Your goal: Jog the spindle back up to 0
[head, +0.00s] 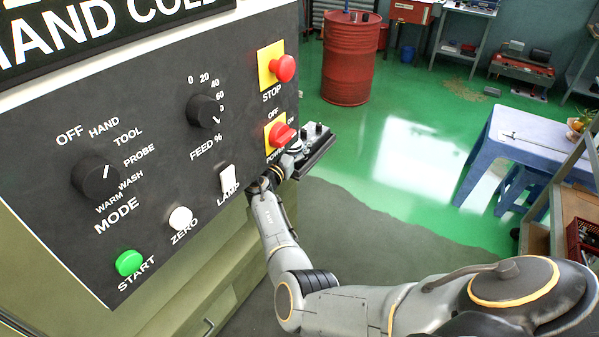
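The control panel (60,125) fills the left of the head view. Its black MODE knob (96,178) has a white mark toward the upper right. The black FEED % knob (204,111) has its mark toward the lower right. A small black box with knobs on top (318,146) sits at the panel's right edge. My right arm reaches up to this edge, with its wrist (283,167) beside the box, below the red POWER switch. The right fingers are too small and hidden to read. The spindle and any position readout are not visible. My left gripper is out of view.
The panel also has a red STOP button (284,68), a white LAMP switch (228,178), a white ZERO button (180,218) and a green START button (129,262). A red drum (350,62) and a blue table (545,135) stand beyond open green floor.

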